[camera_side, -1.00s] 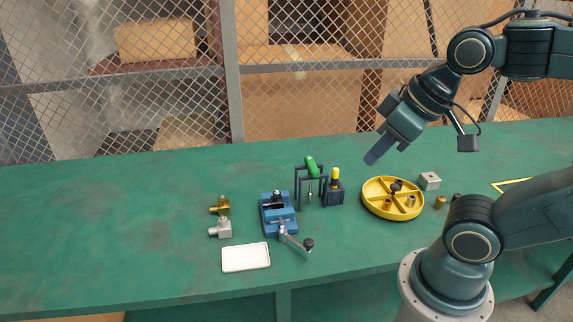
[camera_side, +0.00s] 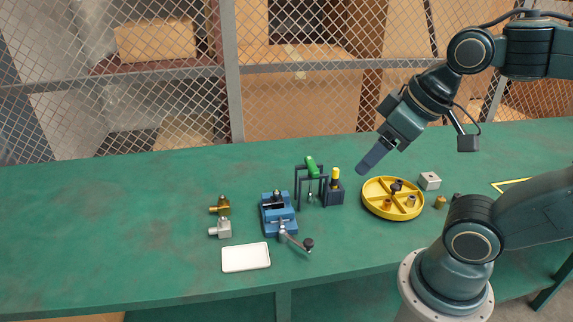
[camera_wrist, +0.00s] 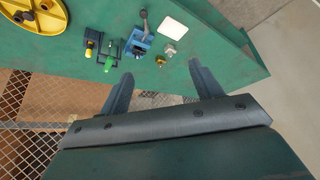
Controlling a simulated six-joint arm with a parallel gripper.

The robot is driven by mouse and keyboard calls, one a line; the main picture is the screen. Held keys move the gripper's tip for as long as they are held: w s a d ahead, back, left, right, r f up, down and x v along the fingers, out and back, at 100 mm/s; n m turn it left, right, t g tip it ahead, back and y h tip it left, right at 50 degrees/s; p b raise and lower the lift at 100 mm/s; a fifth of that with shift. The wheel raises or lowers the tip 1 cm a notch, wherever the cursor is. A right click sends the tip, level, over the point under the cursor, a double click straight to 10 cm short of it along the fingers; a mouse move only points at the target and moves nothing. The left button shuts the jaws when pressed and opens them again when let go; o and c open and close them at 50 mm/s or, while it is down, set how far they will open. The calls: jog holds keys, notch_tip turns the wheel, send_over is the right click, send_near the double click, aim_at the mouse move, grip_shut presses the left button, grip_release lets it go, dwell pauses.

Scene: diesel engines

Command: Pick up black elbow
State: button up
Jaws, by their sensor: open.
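A small black part (camera_side: 396,187), which looks like the black elbow, sits in the back of the round yellow divided tray (camera_side: 372,205).
Brown (camera_side: 388,204) and grey (camera_side: 410,201) parts share the tray. A grey block (camera_side: 430,181) and brass piece (camera_side: 440,202) are beside it. A green-handled tool on a rack (camera_side: 310,166), yellow-topped tool (camera_side: 335,187), blue vise (camera_side: 276,218), brass (camera_side: 221,206) and grey (camera_side: 221,229) fittings and white tray (camera_side: 245,257) stand left.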

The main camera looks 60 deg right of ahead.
jog(key=n+g, duration=0.6)
jog(key=n, duration=0.5)
send_over(277, 191)
notch_tip(277, 191, down, 19)
jog(key=shift+d+f, duration=0.1)
jog(key=shift+f, duration=4.25)
